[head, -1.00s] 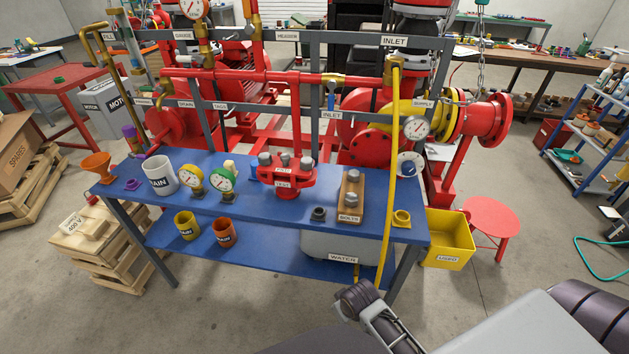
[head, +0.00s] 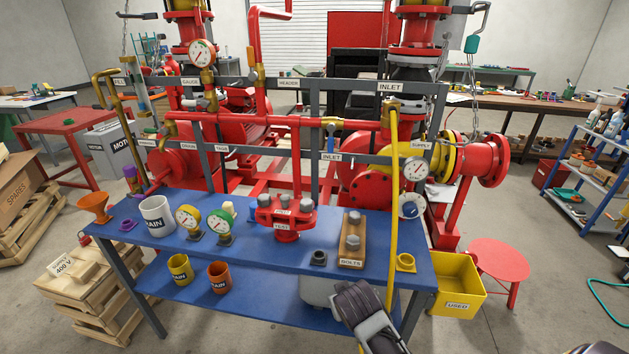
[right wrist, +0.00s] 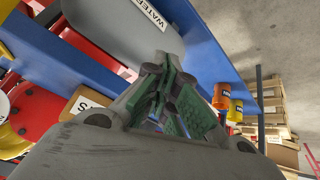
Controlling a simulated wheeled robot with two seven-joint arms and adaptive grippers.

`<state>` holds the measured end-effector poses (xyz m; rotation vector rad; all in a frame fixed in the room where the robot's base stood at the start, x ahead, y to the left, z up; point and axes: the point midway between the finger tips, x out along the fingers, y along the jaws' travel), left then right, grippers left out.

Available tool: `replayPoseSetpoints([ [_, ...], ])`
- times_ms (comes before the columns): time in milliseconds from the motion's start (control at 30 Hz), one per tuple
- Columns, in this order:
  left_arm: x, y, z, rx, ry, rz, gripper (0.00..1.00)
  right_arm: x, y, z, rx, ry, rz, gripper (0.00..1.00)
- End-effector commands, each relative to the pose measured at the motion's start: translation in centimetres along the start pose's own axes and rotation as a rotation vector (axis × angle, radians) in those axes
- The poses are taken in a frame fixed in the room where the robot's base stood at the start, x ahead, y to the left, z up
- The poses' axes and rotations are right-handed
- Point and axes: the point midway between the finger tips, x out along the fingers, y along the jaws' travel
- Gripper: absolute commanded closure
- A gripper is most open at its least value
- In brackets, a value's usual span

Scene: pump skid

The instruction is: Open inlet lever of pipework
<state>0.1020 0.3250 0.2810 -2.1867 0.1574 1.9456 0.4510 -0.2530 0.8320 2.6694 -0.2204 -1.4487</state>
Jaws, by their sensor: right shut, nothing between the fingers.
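The inlet lever (head: 331,141) is a small blue handle in the head view. It hangs down from a valve on the red horizontal pipe (head: 290,119), above the lower INLET label (head: 331,156). It points across the pipe. My right gripper (right wrist: 160,92) is shut and empty in the right wrist view, its green-padded fingers together. It is near the front of the blue bench, well apart from the lever. In the head view my right arm shows at the bottom edge, in front of the bench. My left gripper is not in view.
The blue bench (head: 130,248) stands between me and the pipework, with mugs, gauges, a red flanged fitting (head: 286,217) and a bolt block (head: 352,240). A yellow hose (head: 393,190) hangs in front, right of the lever. A yellow bin (head: 457,283) stands at right.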

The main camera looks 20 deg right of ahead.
Motion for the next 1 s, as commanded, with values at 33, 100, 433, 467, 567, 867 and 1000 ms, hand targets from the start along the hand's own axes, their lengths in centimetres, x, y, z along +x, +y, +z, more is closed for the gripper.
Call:
replayPoseSetpoints([
  [33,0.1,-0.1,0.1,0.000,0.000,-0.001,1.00,0.1,0.2,-1.4,0.017,0.028,0.017,1.00],
  [100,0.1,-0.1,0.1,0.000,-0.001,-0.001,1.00,0.2,0.6,-3.2,0.041,0.066,0.042,1.00],
  [433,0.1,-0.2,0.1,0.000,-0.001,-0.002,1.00,0.2,2.0,-10.2,0.126,0.215,0.131,1.00],
  [467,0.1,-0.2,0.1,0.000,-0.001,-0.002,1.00,0.2,2.1,-10.7,0.132,0.228,0.137,1.00],
  [567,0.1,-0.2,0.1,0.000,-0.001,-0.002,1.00,0.0,2.4,-12.6,0.153,0.269,0.158,1.00],
  [867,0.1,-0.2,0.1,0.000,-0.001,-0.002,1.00,-1.0,3.3,-18.4,0.211,0.396,0.215,1.00],
  [1000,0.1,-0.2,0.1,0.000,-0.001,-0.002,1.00,-1.7,3.7,-21.1,0.238,0.459,0.240,1.00],
])
